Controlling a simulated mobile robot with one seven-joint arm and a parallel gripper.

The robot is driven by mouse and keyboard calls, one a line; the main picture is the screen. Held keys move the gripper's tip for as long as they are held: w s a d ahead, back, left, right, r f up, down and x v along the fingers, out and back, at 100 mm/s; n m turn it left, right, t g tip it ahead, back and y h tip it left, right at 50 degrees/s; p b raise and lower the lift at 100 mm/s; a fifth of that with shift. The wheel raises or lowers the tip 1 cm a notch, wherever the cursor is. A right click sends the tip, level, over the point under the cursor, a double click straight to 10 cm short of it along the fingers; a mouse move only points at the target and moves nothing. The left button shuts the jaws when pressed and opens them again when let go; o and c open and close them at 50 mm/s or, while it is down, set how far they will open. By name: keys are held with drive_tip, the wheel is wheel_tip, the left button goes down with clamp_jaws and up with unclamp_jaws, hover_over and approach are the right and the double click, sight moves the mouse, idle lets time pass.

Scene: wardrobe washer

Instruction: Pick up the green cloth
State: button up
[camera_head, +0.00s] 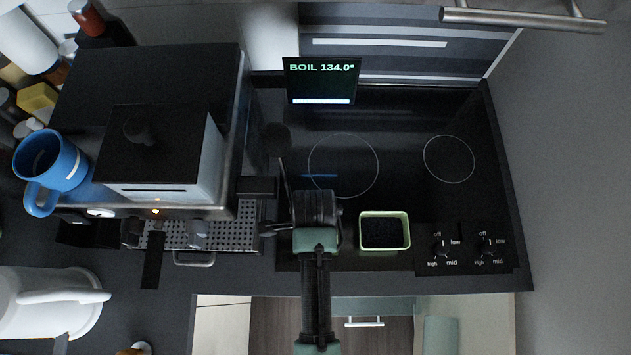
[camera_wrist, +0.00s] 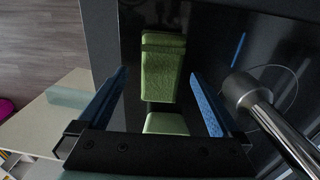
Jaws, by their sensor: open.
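A green, soft-looking block, which I take as the green cloth (camera_wrist: 163,70), lies on the black cooktop in the wrist view, ahead of my gripper (camera_wrist: 158,90) and between the lines of its fingers. A smaller green patch below it may be its reflection. In the head view a small rectangular thing with a green edge and dark top (camera_head: 384,231) sits at the cooktop's front, right of my gripper; it seems to be the same thing. My gripper is open and empty, its blue-lined fingers apart. In the head view my arm hides the fingertips.
A metal pan or handled tool (camera_wrist: 262,115) stands close to the right finger. A coffee machine (camera_head: 150,150) with a blue mug (camera_head: 55,165) is left of the cooktop. Knobs (camera_head: 487,247) are at the front right. A display (camera_head: 320,80) stands behind. The right cooktop is clear.

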drive_tip(key=shift+d+f, duration=0.1)
drive_tip(key=shift+f, duration=1.55)
drive_tip(key=c, duration=1.4)
drive_tip(key=shift+r, duration=0.2)
drive_tip(key=shift+w+r, duration=0.1)
drive_tip(key=shift+r, duration=0.5)
drive_tip(key=shift+s+r+b, duration=0.45)
drive_tip(key=shift+r+b, duration=0.05)
drive_tip(key=shift+r, duration=0.35)
drive_tip(key=s+b, duration=0.4)
drive_tip(key=s, duration=1.3)
drive_tip(key=shift+r, duration=0.15)
drive_tip(key=shift+s, duration=0.1)
